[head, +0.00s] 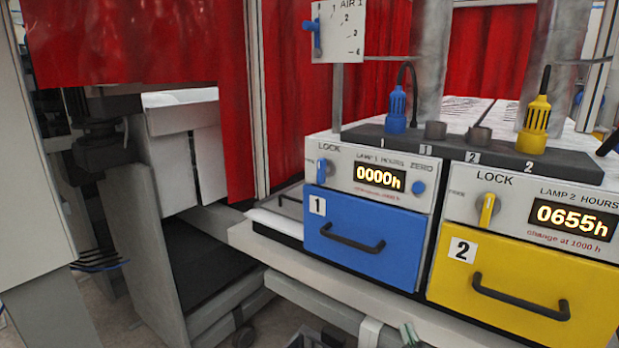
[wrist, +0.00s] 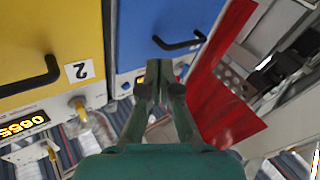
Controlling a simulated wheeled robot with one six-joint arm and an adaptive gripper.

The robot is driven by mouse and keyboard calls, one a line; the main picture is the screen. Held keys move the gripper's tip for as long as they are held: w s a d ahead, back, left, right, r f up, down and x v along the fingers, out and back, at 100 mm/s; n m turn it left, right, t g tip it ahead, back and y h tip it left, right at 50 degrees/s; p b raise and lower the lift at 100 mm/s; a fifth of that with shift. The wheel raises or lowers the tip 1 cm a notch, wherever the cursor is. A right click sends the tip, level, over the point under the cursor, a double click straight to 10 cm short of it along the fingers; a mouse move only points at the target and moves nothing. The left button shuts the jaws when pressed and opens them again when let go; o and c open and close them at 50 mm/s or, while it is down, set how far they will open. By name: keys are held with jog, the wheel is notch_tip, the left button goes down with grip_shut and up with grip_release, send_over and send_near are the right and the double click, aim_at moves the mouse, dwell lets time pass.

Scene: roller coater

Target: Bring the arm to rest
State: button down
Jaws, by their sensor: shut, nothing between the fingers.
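My gripper (wrist: 166,70) shows in the wrist view with its dark green fingers together and nothing between them. It points toward the front of the blue drawer 1 (head: 345,268), which also shows in the wrist view (wrist: 150,22). I cannot tell how far its tips are from the drawer. The yellow drawer 2 (head: 520,320) is beside the blue one, and it fills the left of the wrist view (wrist: 30,30). Both drawers look shut. I cannot make out my gripper clearly in the head view.
Lamp panels above the drawers read 0000h (head: 380,177) and 0655h (head: 577,217). A blue plug (head: 396,108) and a yellow plug (head: 536,122) stand in a dark socket strip. An AIR 1 selector (head: 338,32) is above. Red curtains (head: 140,40) hang behind and left.

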jog(key=s+f+m+g+h, duration=0.1)
jog(key=s+f, duration=0.7)
jog(key=s, duration=0.2)
jog(key=s+f+m+g, duration=0.1)
jog(key=s+f, duration=0.6)
jog(key=s, duration=0.3)
jog(key=s+f+m+g, duration=0.1)
jog(key=s+g, duration=0.1)
jog(key=s, duration=2)
jog(key=shift+f+m+g, duration=0.15)
jog(key=shift+m+g, duration=0.15)
jog(key=shift+m, duration=0.1)
